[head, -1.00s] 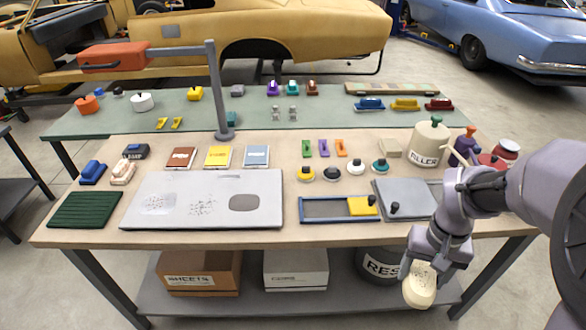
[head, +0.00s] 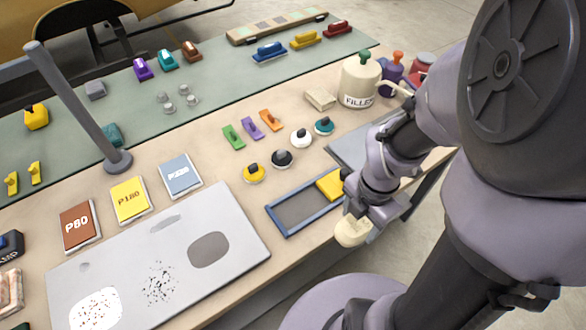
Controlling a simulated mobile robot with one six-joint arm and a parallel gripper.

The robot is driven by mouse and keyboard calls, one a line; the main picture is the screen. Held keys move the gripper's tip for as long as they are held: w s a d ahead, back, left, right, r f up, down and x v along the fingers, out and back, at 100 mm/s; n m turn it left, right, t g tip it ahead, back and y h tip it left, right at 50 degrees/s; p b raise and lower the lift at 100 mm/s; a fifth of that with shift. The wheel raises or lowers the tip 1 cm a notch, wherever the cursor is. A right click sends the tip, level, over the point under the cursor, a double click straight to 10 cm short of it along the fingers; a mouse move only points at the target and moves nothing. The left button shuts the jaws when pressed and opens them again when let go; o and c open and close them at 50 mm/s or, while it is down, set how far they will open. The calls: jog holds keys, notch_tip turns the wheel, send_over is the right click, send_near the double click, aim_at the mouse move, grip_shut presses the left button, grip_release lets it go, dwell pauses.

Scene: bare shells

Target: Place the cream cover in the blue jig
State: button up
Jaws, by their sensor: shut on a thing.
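My gripper (head: 366,211) is shut on the cream cover (head: 352,231), a rounded pale piece that hangs below the jaws. Part of the cover is hidden by the gripper. The blue jig (head: 289,232) is a long blue frame with a grey recess, lying on the beige bench near its front edge. A yellow block (head: 329,185) sits at the jig's right end, partly hidden by my arm. The cover is just in front of the jig's right end, near the bench edge, and appears apart from the jig; its height is hard to judge.
A grey panel (head: 236,232) lies left of the jig. Round knobbed pads, such as a yellow one (head: 254,174), stand behind it. A grey plate (head: 352,149) lies behind my wrist. A filler can (head: 360,82) stands further back. A grey post (head: 80,110) rises at left.

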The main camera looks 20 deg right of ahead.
jog(key=w+p, duration=0.1)
jog(key=p, duration=0.1)
jog(key=a+r+p, duration=0.1)
jog(key=p, duration=0.2)
jog(key=shift+w+a+r, duration=0.2)
jog(key=shift+w+a, duration=0.1)
jog(key=shift+w, duration=0.05)
jog(key=w+a+f+b, duration=0.1)
jog(key=w+a, duration=0.1)
jog(key=w, duration=0.1)
jog(key=w+a+b, duration=0.1)
jog(key=w+a, duration=0.2)
jog(key=w+a+f+b, duration=0.1)
jog(key=w+a+b, duration=0.1)
jog(key=w, duration=0.2)
jog(key=shift+a+f, duration=0.35)
jog(key=shift+a, duration=0.05)
jog(key=f, duration=0.1)
jog(key=f+b, duration=0.2)
jog(key=shift+w+a+f, duration=0.1)
jog(key=shift+w+a, duration=0.15)
jog(key=shift+a, duration=0.05)
jog(key=shift+w+f, duration=0.1)
jog(key=shift+f, duration=0.2)
jog(key=shift+d+r, duration=0.1)
jog(key=shift+r, duration=0.05)
jog(key=shift+f+b, duration=0.35)
jog(key=shift+f, duration=0.25)
jog(key=o, duration=1.4)
